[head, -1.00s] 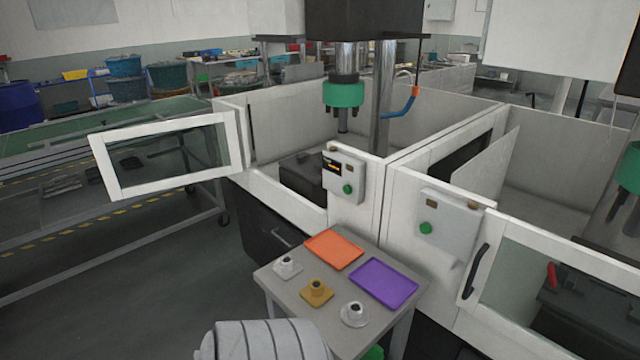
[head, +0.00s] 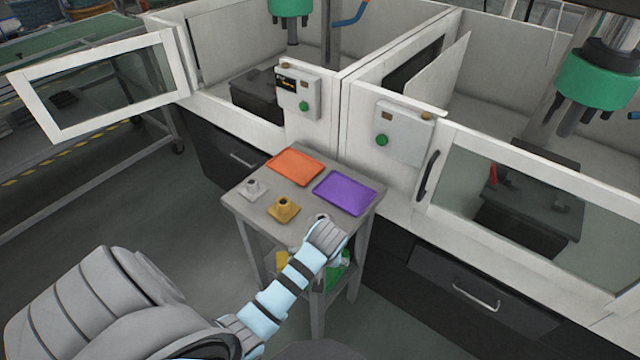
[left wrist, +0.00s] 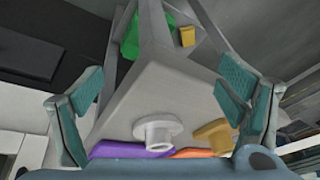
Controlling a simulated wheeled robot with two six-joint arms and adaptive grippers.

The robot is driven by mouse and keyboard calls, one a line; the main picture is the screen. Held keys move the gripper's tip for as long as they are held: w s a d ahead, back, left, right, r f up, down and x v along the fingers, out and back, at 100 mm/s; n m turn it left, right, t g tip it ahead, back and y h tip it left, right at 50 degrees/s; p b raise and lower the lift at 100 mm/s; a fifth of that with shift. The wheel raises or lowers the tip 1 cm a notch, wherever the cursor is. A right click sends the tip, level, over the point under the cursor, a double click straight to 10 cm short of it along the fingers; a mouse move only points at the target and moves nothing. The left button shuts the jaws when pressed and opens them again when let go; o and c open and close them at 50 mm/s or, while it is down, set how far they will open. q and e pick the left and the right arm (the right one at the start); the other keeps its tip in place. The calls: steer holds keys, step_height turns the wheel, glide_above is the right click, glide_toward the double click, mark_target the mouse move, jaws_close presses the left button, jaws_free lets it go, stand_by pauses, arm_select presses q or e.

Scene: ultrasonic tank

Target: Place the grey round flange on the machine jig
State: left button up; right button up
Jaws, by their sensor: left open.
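The grey round flange (left wrist: 157,132), a pale disc with a raised hub, stands on the small table (left wrist: 135,92) in the left wrist view. In the head view, my left arm hides most of it. My left gripper (left wrist: 165,100) is open and empty, its fingers wide apart with the flange showing beyond and between them. Its fingers are not clear in the head view. Dark machine blocks sit in the left enclosure (head: 258,97) and the right enclosure (head: 528,212); I cannot tell which bears the jig. My right gripper is not in view.
A yellow flange (head: 284,209), a whitish square-based flange (head: 254,188), an orange tray (head: 295,165) and a purple tray (head: 345,192) share the table. The left enclosure's door (head: 100,85) stands open. Control boxes (head: 300,92) and enclosure walls stand behind the table.

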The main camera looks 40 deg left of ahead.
mark_target(322, 219)
arm_select(q)
steer(key=w+a+r+n+y, duration=0.1)
steer(key=w+r+n, duration=0.25)
steer(key=r, duration=0.35)
steer(key=w+a+r+n, duration=0.1)
steer(key=w+r+n, duration=0.25)
steer(key=r, duration=0.35)
steer(key=shift+g, duration=0.4)
steer(key=b+x, duration=0.1)
steer(key=x, duration=0.3)
steer(key=w+b+x, duration=0.1)
steer(key=x, duration=0.4)
steer(key=b+x, duration=0.2)
steer(key=x, duration=0.3)
steer(key=shift+w+r, duration=0.15)
steer(key=shift+w, duration=0.1)
steer(key=shift+d+r, duration=0.1)
steer(key=c, duration=1.5)
steer(key=shift+r, duration=0.1)
